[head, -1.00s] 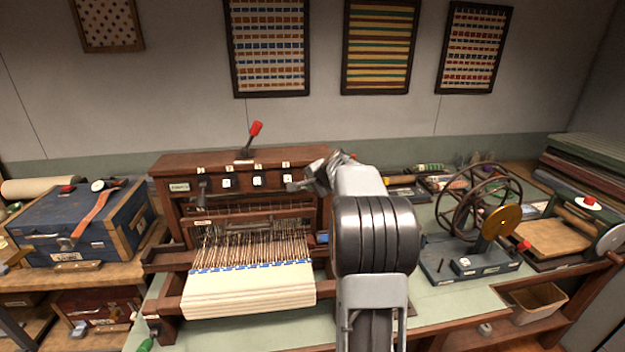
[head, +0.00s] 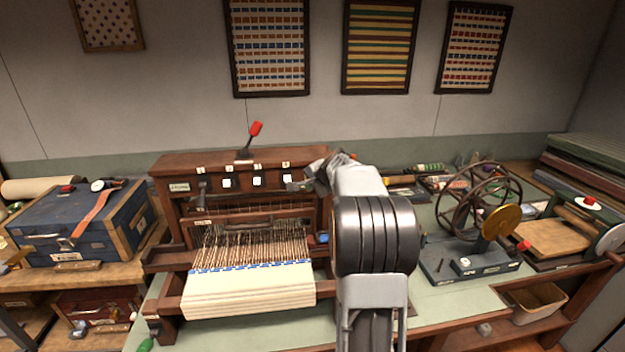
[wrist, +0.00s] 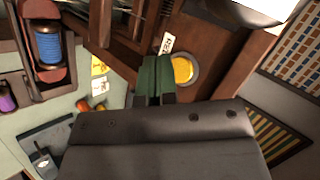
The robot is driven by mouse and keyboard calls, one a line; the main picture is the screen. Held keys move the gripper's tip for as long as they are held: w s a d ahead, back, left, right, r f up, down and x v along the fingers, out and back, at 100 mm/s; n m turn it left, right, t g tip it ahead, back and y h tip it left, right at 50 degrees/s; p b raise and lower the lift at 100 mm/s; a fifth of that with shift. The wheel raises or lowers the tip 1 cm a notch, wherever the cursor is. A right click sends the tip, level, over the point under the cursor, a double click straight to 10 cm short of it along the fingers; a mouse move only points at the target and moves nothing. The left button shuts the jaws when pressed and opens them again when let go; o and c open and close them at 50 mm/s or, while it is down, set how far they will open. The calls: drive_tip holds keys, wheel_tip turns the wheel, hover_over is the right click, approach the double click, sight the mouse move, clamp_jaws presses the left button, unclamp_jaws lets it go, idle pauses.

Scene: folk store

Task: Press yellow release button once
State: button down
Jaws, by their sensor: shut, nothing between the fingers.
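The yellow release button (wrist: 182,69) shows in the wrist view as a round yellow disc in a pale ring on the loom's dark wooden frame. A small white label is beside it. My gripper (wrist: 155,68) has its green-tipped fingers shut and empty, just left of the button in the picture and partly overlapping its ring. I cannot tell whether they touch. In the head view my gripper (head: 296,186) is at the upper right of the wooden loom (head: 215,162), and the yellow button cannot be made out there.
White square buttons (head: 257,181) line the loom's front, and a red-handled lever (head: 255,130) stands on top. Stretched threads and cloth (head: 250,288) lie below. A spoked wheel device (head: 470,262) stands to the right. A blue case (head: 75,225) is at the left.

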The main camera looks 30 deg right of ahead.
drive_tip(key=shift+w, duration=0.1)
idle(0.3)
drive_tip(key=shift+w+d, duration=0.2)
drive_tip(key=shift+w, duration=0.2)
drive_tip(key=shift+w+d+p, duration=0.2)
drive_tip(key=shift+w+p, duration=0.2)
drive_tip(key=shift+p, duration=0.15)
idle(0.7)
drive_tip(key=shift+s+a, duration=0.1)
drive_tip(key=shift+s, duration=0.05)
drive_tip(key=shift+s+a+b, duration=0.3)
drive_tip(key=shift+s+b, duration=0.35)
drive_tip(key=shift+b, duration=0.1)
drive_tip(key=shift+s+a+b, duration=0.35)
drive_tip(key=shift+s+b, duration=0.2)
drive_tip(key=shift+s, duration=0.2)
drive_tip(key=shift+s+a+b, duration=0.4)
drive_tip(key=shift+s+b, duration=0.1)
drive_tip(key=shift+s, duration=0.25)
drive_tip(key=shift+s+a+b, duration=0.35)
drive_tip(key=shift+s+b, duration=0.2)
drive_tip(key=shift+s, duration=0.2)
drive_tip(key=shift+w, duration=0.1)
